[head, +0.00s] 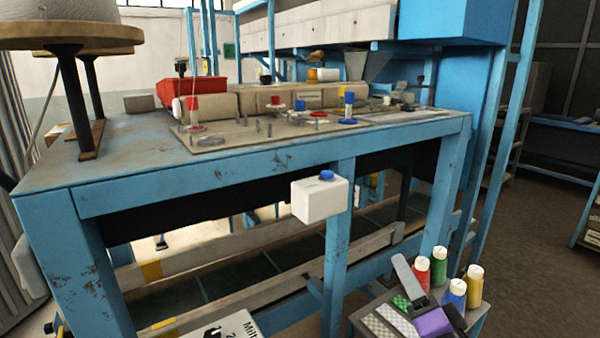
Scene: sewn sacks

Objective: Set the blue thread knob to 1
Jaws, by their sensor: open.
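On the tabletop plate (255,137), a blue-capped upright piece (349,104) stands at the right, with a blue ring (347,121) at its foot. It may be the blue thread knob, but no number or pointer can be read. A white box (318,200) on the table's front has a blue round knob (326,174) on top; its markings are also too small to read. My gripper is not in view.
The blue-framed table (280,165) has a front beam that the white box sticks out from. A low stand at the lower right holds red (421,272), green (438,264), blue (454,293) and yellow (474,285) bottles and a purple block (432,323). Floor (545,240) is open at right.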

